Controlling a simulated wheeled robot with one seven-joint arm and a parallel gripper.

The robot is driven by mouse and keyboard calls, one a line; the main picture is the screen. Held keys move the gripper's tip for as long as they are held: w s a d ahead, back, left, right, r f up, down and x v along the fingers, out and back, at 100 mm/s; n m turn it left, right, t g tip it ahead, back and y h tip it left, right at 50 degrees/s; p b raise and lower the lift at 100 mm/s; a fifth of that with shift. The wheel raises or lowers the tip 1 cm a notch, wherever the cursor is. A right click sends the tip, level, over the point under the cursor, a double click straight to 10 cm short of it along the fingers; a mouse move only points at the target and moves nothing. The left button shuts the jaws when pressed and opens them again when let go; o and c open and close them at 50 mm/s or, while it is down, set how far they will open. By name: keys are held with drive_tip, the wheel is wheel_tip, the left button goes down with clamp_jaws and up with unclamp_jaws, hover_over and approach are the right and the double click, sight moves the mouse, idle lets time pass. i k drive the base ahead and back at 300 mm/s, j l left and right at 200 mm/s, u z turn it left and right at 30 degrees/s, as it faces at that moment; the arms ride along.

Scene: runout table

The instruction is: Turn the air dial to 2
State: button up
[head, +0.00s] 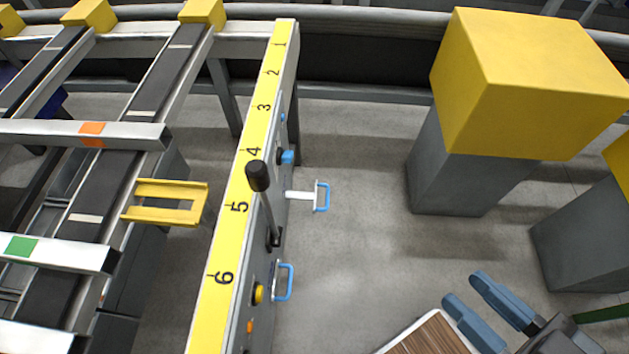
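The side panel below the yellow numbered strip carries a small blue knob (287,157) on a dark round base, near the strip's 4. It may be the air dial; its scale and setting are too small to read from here. My gripper (465,289) is at the bottom right, with two blue-grey fingers apart and nothing seen between them. It is well to the right of the panel and below the knob in the picture, touching nothing that I can see.
The yellow strip (236,212) is numbered 1 to 6. A black-knobbed lever (259,177), two blue-handled pulls (322,197) (284,282) and a yellow button (258,294) are on the panel. A yellow-topped grey block (530,85) stands right. A wooden board (428,337) lies beside my gripper.

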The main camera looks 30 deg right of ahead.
sight(282, 156)
drive_tip(key=k+j+u, duration=0.2)
drive_tip(key=k+u, duration=0.2)
drive_tip(key=k+j+u, duration=0.4)
drive_tip(key=l, duration=0.1)
